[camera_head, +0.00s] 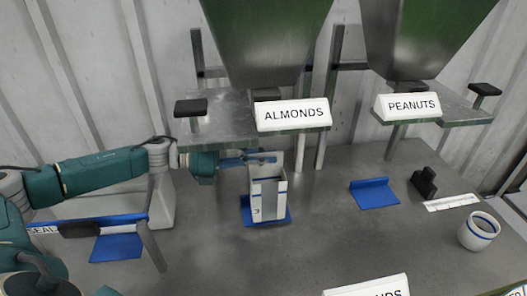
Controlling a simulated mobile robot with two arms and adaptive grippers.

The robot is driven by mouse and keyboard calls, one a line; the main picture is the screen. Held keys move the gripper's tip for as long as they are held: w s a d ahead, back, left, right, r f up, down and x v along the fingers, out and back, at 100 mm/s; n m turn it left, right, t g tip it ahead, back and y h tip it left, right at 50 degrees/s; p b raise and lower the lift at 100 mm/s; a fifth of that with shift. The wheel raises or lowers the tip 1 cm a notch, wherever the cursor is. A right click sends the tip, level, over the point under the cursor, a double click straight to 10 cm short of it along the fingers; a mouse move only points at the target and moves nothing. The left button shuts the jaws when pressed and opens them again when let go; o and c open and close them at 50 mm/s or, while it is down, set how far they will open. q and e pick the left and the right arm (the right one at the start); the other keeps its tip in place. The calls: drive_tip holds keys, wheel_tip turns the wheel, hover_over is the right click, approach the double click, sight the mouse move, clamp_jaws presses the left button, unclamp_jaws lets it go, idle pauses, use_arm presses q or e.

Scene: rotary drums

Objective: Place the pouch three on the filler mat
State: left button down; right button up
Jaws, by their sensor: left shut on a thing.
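The pouch three (268,203), a white open-topped pouch with blue lines and a small 3, is upright under the almonds hopper. Its lower end is at the blue filler mat (247,211), which shows around its base. I cannot tell whether it rests on the mat or is just above it. My left gripper (262,158) reaches in from the left and is shut on the upper part of the pouch. My right gripper is not in view.
Metal hoppers labelled almonds (293,114) and peanuts (408,106) hang above. Another blue mat (375,194) is below peanuts. A sealing bar (95,226) with a blue mat (117,248) is left. A white cup (477,234) stands right.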

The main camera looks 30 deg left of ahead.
use_arm(q)
drive_tip(key=shift+w+a+f+p, duration=0.3)
drive_tip(key=shift+w+a+p, duration=0.1)
drive_tip(key=shift+w, duration=0.15)
drive_tip(key=shift+w+a+f+p, duration=0.25)
drive_tip(key=shift+w+a, duration=0.15)
drive_tip(key=shift+w, duration=0.15)
drive_tip(key=shift+f, duration=0.2)
drive_tip(key=shift+s, duration=0.1)
drive_tip(key=shift+f+b, duration=0.15)
drive_tip(key=shift+b, duration=0.15)
drive_tip(key=c, duration=1.9)
unclamp_jaws()
drive_tip(key=shift+c, duration=0.2)
